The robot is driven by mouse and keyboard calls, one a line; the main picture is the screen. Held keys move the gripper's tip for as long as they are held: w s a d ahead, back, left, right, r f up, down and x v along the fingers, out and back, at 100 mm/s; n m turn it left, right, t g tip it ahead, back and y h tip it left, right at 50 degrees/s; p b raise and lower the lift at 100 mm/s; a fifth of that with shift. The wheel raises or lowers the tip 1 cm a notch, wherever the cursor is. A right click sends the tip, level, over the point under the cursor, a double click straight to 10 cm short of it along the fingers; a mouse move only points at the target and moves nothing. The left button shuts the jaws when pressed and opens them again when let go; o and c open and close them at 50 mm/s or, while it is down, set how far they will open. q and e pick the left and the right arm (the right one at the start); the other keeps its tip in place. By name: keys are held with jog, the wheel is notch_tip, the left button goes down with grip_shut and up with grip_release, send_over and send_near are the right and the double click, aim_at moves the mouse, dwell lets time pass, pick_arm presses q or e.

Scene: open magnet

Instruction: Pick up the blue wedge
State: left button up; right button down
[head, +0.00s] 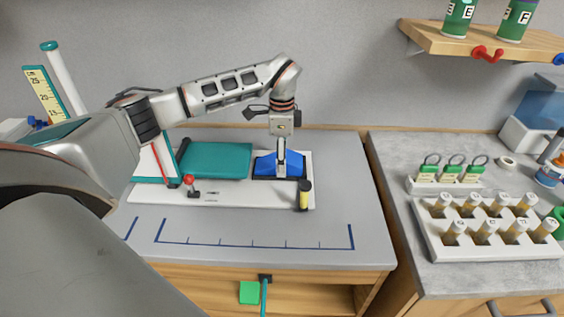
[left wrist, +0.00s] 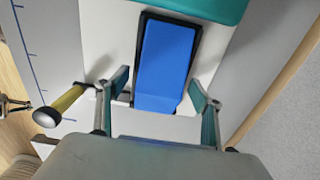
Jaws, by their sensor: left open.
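The blue wedge (head: 268,166) sits in a dark-framed recess at the right end of the white base plate (head: 240,193). In the left wrist view the blue wedge (left wrist: 165,62) lies in its black frame, ahead of the fingers. My left gripper (head: 282,170) points down over the wedge and hides part of it. In the left wrist view my left gripper (left wrist: 160,90) is open, one finger on each side of the wedge's near end. Whether the fingers touch the wedge cannot be told. My right gripper is not in view.
A teal block (head: 215,160) lies left of the wedge on the plate. A yellow post with a black knob (head: 304,195) stands right of the wedge, close to the gripper. A red-knobbed lever (head: 190,184) stands at the front left. The front worktop is clear.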

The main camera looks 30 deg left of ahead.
pick_arm(q)
jog(key=shift+f, duration=0.25)
jog(key=c, duration=1.1)
jog(key=shift+c, duration=0.2)
jog(key=shift+r, duration=0.1)
